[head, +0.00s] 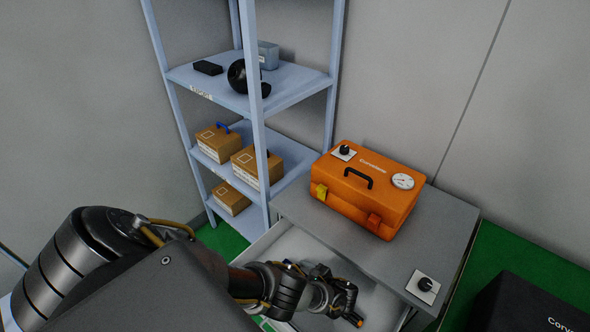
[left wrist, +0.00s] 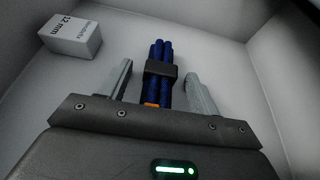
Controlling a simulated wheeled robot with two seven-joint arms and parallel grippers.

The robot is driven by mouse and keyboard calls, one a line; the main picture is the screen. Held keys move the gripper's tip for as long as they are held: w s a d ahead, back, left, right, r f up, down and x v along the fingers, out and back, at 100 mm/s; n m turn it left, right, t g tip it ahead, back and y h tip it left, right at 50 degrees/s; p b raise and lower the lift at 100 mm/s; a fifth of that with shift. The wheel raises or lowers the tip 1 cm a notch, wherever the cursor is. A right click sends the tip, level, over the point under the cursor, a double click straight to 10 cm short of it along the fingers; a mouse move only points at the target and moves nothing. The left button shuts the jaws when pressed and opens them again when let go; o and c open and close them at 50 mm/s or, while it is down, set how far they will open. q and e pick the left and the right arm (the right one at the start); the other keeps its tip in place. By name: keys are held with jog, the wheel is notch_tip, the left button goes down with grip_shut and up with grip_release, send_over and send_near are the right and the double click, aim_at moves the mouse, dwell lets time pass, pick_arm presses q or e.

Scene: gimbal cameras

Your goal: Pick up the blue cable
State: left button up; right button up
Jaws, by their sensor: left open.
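The blue cable (left wrist: 162,93) shows in the left wrist view as a bundle of dark blue strands with a black band around it and orange at its near end. It lies on the pale floor of an open drawer (head: 285,243). My left gripper (left wrist: 160,74) is open, with one finger on each side of the cable and a gap on both sides. In the head view my left gripper (head: 345,302) reaches into the drawer, and I cannot make out the cable there. My right gripper is not in view.
A small white box (left wrist: 72,36) marked "12 mm" sits in the drawer, left of the cable. Pale drawer walls stand close around. An orange case (head: 368,188) and a knob plate (head: 423,287) are on the grey tabletop (head: 400,248). A shelf rack (head: 257,140) stands behind.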

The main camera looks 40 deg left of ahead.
pick_arm(q)
jog(key=c, duration=1.1)
jog(key=shift+r, duration=0.1)
notch_tip(320, 180, up, 8)
jog(key=p, duration=0.6)
jog(key=shift+r, duration=0.15)
jog(key=shift+r+p, duration=0.45)
jog(key=shift+r, duration=0.35)
